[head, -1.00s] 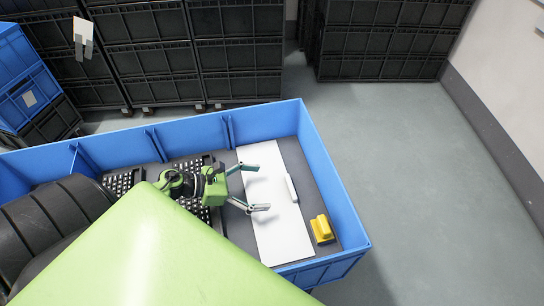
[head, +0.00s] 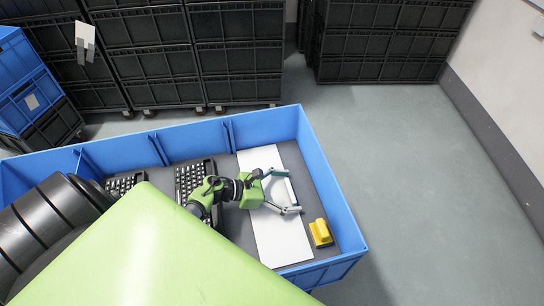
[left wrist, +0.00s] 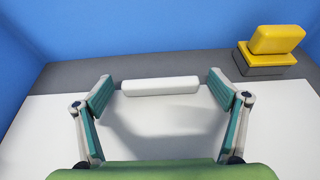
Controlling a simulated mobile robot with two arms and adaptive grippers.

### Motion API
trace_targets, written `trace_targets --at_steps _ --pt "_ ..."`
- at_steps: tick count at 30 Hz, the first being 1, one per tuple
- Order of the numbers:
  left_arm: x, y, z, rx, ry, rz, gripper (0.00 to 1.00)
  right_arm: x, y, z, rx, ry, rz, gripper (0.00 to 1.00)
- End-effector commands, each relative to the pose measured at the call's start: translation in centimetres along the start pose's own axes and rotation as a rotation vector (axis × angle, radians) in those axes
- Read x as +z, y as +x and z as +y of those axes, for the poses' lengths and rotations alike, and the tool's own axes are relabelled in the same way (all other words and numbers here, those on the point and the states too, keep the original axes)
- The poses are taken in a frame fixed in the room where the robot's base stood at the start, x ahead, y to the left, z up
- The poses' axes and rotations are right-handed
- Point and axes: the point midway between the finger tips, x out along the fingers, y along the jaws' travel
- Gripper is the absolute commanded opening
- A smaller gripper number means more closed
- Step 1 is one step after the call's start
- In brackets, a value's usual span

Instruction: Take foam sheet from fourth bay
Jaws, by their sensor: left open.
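The foam sheet (head: 285,243) is a flat white panel lying in the right-hand bay of the blue bin. A raised white bar (left wrist: 160,87) runs along it, near its far edge in the left wrist view. My left gripper (head: 293,191) is open above the sheet. In the left wrist view its two fingers (left wrist: 160,92) stand apart, at either end of the bar, and hold nothing. I cannot tell whether the fingertips touch the sheet. In the head view the gripper partly covers the sheet and the bar. My right gripper is not in view.
A yellow block on a grey base (head: 320,232) stands beside the sheet near the bin's right wall. Dark keyboards (head: 192,177) lie in bays to the left. The blue bin walls (head: 333,200) rise around everything. Black crates (head: 240,75) stand behind; the right floor is clear.

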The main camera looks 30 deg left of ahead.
Motion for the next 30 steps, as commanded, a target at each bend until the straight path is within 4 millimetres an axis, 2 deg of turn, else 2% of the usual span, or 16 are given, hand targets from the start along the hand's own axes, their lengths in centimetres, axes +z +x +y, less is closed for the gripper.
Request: trace_targets --at_steps 2,6,7,20,25,30 --pt "0.0 0.0 0.0 0.000 0.000 0.000 0.89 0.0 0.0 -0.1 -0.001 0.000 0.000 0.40" --pt "0.0 -0.1 0.0 0.000 0.000 0.000 0.55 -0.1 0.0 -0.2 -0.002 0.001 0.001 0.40" --pt "0.0 -0.1 0.0 0.000 0.000 0.000 0.54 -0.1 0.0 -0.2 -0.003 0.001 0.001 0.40" --pt "0.3 -0.2 0.0 0.000 0.000 0.001 0.54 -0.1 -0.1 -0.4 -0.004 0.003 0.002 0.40" --pt "1.5 -0.8 0.1 0.002 0.002 0.001 0.54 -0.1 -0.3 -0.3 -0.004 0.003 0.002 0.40" --pt "3.7 -1.7 0.0 0.000 0.005 0.001 0.54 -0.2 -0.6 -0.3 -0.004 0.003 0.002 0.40"
